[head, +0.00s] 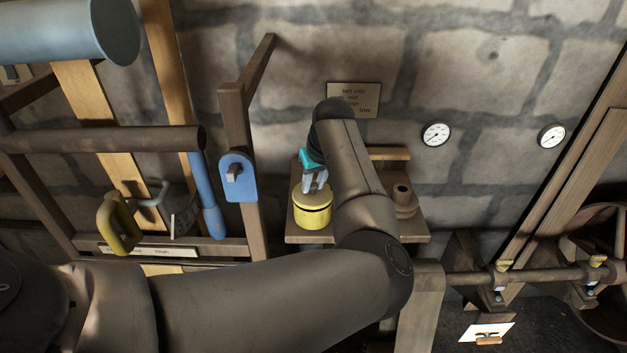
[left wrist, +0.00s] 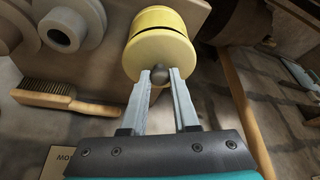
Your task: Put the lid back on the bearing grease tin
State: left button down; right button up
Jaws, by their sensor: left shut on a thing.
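The yellow grease tin (head: 312,221) stands upright on a small wooden shelf; its yellow body also shows in the left wrist view (left wrist: 155,20). Its round yellow lid (head: 311,201) is over the tin, lined up or nearly so, and also shows in the left wrist view (left wrist: 150,55). A dark line runs between lid and body; I cannot tell whether they touch. My left gripper (head: 316,187) reaches down from above, its fingers shut on the lid's dark knob (left wrist: 160,76). My right gripper is not in view.
On the shelf (head: 310,239), right of the tin, stand stepped grey-brown pulleys (head: 403,200). A wooden-handled brush (left wrist: 65,100) lies behind. A wooden post with a blue plate (head: 238,177) stands close left of the shelf. A stone wall with a sign (head: 354,99) is behind.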

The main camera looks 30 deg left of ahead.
pick_arm(q)
jog(key=shift+p, duration=0.6)
dwell(0.5)
jog(key=shift+f+p, duration=0.2)
jog(key=shift+p, duration=0.3)
dwell(1.0)
jog(key=shift+p, duration=0.5)
dwell(0.6)
jog(key=shift+c, duration=0.6)
grip_release()
jog(key=shift+r+p, duration=3.55)
jog(key=shift+p, duration=0.65)
